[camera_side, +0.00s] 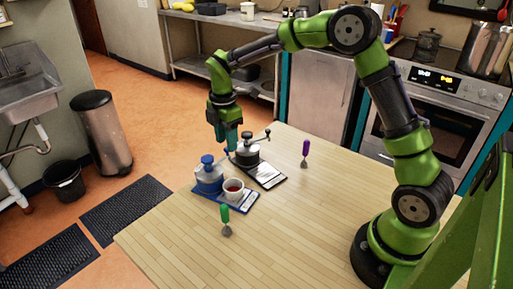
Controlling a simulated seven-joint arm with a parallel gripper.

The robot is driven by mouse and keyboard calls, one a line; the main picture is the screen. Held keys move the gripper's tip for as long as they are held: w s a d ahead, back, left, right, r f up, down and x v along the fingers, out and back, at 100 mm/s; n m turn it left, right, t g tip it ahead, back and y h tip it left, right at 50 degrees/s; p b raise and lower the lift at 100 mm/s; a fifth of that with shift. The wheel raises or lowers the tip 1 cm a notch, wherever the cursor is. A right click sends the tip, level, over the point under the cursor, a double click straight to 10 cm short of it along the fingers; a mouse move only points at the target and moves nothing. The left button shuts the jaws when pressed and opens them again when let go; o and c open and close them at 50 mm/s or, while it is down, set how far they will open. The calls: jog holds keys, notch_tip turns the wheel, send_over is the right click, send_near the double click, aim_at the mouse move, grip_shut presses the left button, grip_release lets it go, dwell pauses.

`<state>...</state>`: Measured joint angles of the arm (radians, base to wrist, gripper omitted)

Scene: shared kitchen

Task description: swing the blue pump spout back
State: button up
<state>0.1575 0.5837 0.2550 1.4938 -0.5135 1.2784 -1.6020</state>
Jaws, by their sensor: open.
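The blue pump (208,180) stands on a blue board (243,205) at the table's far left edge, with a blue knob on top. My gripper (229,148) points down, just behind and right of the blue knob, beside the dark-topped pump. It is open, and I see nothing held in it. Whether its fingertips touch either pump cannot be told from this view.
A black-topped pump (247,157) with a lever stands on a dark board (270,178) close behind. The table's middle and front are clear.

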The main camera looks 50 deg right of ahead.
notch_tip(320, 180, up, 15)
jog(key=shift+r, duration=0.15)
dwell(0.4)
jog(key=s+a+f+m+t+y, duration=0.1)
jog(key=s+m+t, duration=0.6)
jog(key=s+m, duration=1.2)
jog(key=s+a+y, duration=0.1)
jog(key=s, duration=0.4)
jog(key=shift+a+f+m, duration=0.15)
jog(key=shift+f+m, duration=0.2)
jog(key=shift+m, duration=0.05)
